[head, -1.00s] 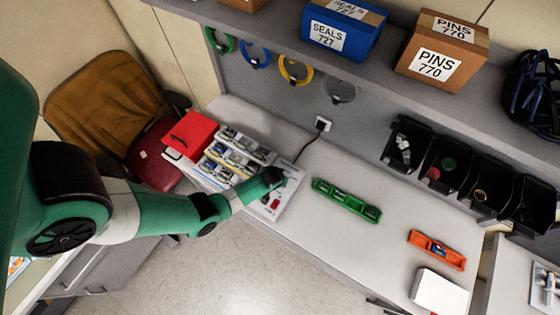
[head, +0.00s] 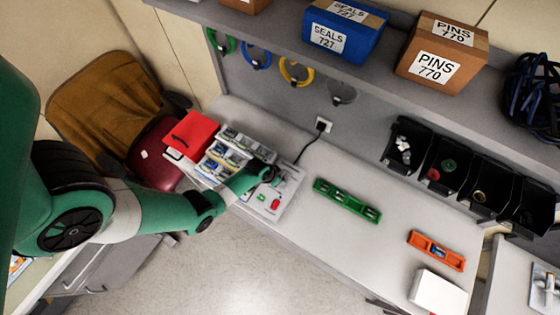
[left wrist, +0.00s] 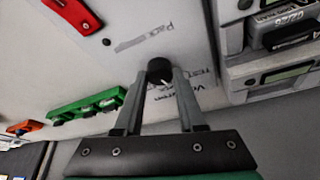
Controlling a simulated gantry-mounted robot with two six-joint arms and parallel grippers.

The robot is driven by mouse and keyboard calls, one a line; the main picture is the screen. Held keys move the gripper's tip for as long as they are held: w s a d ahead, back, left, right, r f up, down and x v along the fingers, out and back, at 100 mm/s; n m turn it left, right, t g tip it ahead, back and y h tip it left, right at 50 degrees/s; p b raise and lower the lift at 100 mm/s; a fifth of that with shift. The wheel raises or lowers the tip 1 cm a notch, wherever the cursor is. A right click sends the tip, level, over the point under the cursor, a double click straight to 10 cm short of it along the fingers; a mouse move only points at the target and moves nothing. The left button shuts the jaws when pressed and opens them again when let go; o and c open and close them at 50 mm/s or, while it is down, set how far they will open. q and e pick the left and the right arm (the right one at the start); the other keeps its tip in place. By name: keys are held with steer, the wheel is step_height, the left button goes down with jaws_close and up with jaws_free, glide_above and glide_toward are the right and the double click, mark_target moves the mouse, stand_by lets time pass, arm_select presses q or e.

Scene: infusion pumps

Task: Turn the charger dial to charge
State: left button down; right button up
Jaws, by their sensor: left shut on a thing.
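The charger (head: 286,189) is a white panel at the left end of the bench, with battery packs (head: 222,157) in bays beside it. In the left wrist view the charger face (left wrist: 130,25) fills the upper middle, with partly readable lettering. The small round black dial (left wrist: 159,67) stands on it between the fingertips of my left gripper (left wrist: 160,76). The fingers are shut on the dial's sides. The left gripper (head: 272,175) also shows in the head view over the charger, hiding the dial there. My right gripper is in neither view.
A red switch (head: 275,203) sits on the charger near the dial; it also shows in the left wrist view (left wrist: 75,14). A green holder (head: 346,200) and an orange one (head: 436,250) lie rightward, with clear bench between.

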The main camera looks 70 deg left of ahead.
arm_select(q)
steer(key=shift+m+h+b, duration=0.3)
steer(key=shift+m+h, duration=0.1)
steer(key=shift+m, duration=0.8)
steer(key=c, duration=0.5)
jaws_free()
steer(key=shift+r, duration=0.1)
